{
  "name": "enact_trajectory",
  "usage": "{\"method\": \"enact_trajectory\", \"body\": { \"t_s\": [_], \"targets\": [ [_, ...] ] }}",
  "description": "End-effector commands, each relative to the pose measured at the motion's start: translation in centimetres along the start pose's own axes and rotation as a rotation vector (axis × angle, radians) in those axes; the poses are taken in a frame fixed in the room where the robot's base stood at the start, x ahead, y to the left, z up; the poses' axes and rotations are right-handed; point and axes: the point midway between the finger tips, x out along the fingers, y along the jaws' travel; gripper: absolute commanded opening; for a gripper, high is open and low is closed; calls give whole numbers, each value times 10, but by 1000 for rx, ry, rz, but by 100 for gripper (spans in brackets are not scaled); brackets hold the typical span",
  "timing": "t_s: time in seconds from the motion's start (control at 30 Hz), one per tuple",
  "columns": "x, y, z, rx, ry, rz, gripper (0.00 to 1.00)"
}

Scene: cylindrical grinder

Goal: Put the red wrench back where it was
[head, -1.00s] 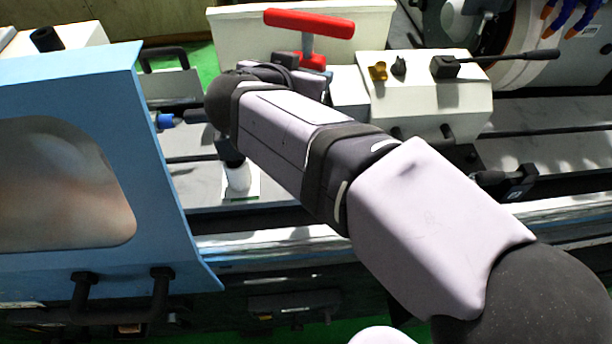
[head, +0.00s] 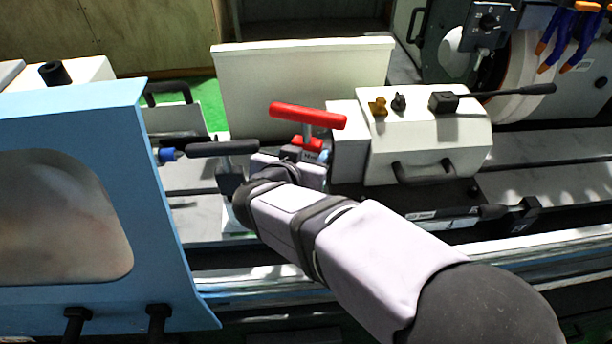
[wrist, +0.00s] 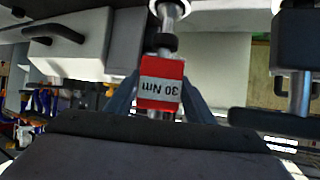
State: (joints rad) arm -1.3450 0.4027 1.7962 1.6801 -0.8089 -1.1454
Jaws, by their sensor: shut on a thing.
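The red wrench (head: 308,116) has a red T-bar handle on a metal shaft with a red block below it. The block (wrist: 160,84) carries a white "30 Nm" label, upside down in the wrist view. My gripper (head: 306,157) is shut on the wrench, with a dark finger on each side of the block in the wrist view (wrist: 158,104). The wrench is upright with its handle on top in the head view.
A black T-handled wrench (head: 222,148) stands just left of the red one and shows at right in the wrist view (wrist: 297,45). A white machine housing (head: 430,140) is close on the right. A white panel (head: 300,75) stands behind, and a blue door (head: 150,200) at left.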

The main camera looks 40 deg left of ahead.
Motion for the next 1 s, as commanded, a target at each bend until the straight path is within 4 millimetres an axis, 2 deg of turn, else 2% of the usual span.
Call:
{"method": "enact_trajectory", "body": {
  "t_s": [0.2, 0.47, 0.8, 1.0],
  "targets": [
    [11, 0, 20, 1, 4, 0, 8],
    [14, 0, 24, 2, 5, -1, 8],
    [29, 0, 54, 0, 3, 1, 8],
    [31, 0, 57, 1, 5, -1, 8]
  ]
}}
